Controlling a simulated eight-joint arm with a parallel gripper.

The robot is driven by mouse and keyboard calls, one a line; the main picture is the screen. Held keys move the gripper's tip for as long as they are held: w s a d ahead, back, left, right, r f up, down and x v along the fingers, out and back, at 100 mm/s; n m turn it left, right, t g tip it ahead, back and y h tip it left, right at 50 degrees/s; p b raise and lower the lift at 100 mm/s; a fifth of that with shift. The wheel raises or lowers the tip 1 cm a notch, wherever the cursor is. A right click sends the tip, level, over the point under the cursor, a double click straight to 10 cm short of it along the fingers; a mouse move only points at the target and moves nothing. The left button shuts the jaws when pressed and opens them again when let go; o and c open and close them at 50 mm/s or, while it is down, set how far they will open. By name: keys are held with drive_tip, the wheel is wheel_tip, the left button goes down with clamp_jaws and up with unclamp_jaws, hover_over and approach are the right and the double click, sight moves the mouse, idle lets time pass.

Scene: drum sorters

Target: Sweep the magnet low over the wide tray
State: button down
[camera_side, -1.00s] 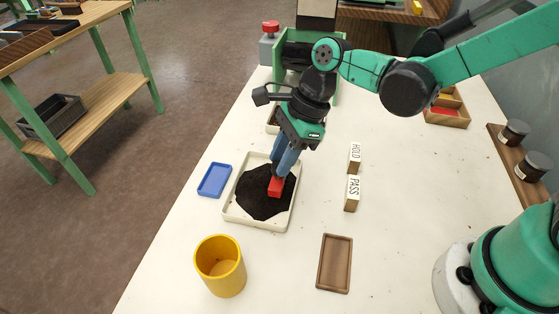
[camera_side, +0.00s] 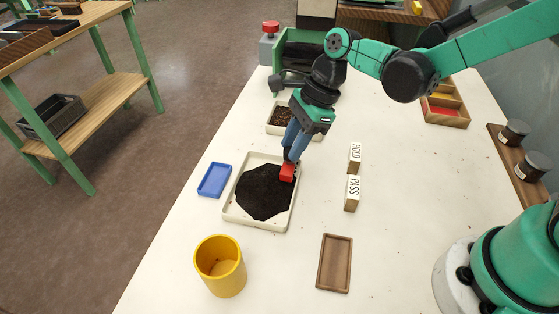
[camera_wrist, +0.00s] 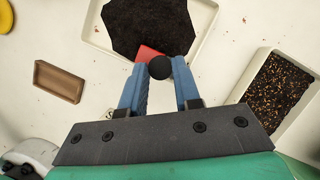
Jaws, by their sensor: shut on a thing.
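The wide cream tray (camera_side: 254,225) lies on the white table with a dark, grainy heap (camera_side: 262,195) spread over its floor. My gripper (camera_side: 289,160) is shut on a red magnet (camera_side: 287,173). The magnet is at the tray's back right side, low near the rim; I cannot tell whether it touches anything. In the wrist view, the red magnet (camera_wrist: 147,52) and a black round part (camera_wrist: 160,67) show between the blue fingers, with the dark heap (camera_wrist: 150,22) beyond them. Part of the tray's near rim is hidden behind the fingers.
A smaller tray of speckled bits (camera_side: 279,131) sits behind, beside the green machine (camera_side: 300,52). A blue tray (camera_side: 214,180) lies left, a yellow cup (camera_side: 220,266) in front, a brown tray (camera_side: 334,264) front right. HOLD (camera_side: 354,158) and PASS (camera_side: 352,193) blocks stand right.

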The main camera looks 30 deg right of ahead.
drive_tip(key=shift+r, duration=3.05)
